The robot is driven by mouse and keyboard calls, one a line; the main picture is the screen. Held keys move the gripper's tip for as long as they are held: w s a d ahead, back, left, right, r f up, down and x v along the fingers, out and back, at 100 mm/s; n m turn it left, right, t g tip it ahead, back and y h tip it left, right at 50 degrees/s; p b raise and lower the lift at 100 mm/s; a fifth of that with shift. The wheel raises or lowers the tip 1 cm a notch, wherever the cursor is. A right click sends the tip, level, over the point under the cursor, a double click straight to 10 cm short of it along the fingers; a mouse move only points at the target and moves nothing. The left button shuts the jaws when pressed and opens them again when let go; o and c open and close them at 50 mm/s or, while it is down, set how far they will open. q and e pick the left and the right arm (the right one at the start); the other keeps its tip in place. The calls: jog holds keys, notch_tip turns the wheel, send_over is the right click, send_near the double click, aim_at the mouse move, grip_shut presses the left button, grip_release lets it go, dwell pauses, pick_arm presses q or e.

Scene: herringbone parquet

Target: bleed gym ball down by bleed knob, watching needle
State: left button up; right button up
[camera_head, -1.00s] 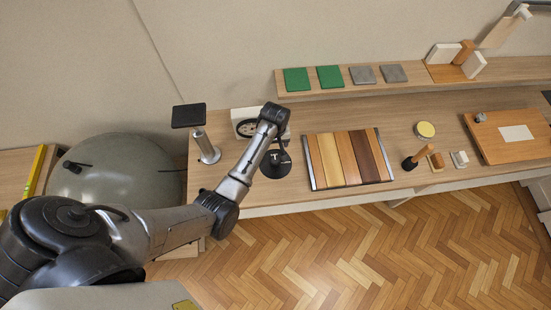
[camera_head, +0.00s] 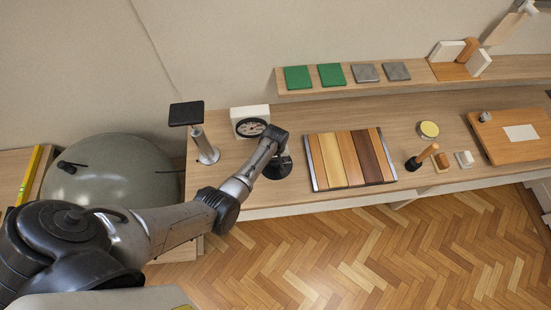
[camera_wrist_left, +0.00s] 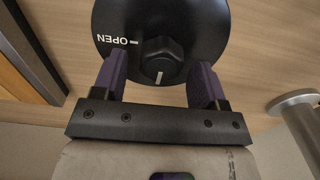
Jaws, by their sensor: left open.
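The grey gym ball (camera_head: 118,180) sits at the left, partly hidden by my left arm. The white gauge (camera_head: 241,113) with a round dial stands at the back of the bench; its needle is too small to read. The black bleed knob (camera_wrist_left: 160,50) sits on a round black base (camera_wrist_left: 205,22), which also shows in the head view (camera_head: 285,171), partly covered by my gripper. The white line on the knob points away from the OPEN mark. My left gripper (camera_wrist_left: 160,75) is open, its purple fingers on either side of the knob, apparently with gaps. My right gripper is out of view.
A metal post with a black top (camera_head: 186,114) stands left of the gauge. A board of wood strips (camera_head: 350,159) lies close on the right. Green and grey tiles (camera_head: 331,75) lie on the back shelf. A stamp-like tool (camera_head: 415,163) stands farther right.

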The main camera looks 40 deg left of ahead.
pick_arm(q)
jog(key=shift+f, duration=0.1)
jog(key=c, duration=0.9)
jog(key=shift+m+p, duration=0.65)
jog(key=shift+m, duration=0.05)
jog(key=shift+w+m+p, duration=0.1)
jog(key=shift+m+p, duration=0.5)
jog(key=shift+m, duration=0.5)
jog(key=shift+d+m+p, duration=0.15)
jog(key=shift+m+p, duration=0.35)
jog(key=shift+m, duration=1.2)
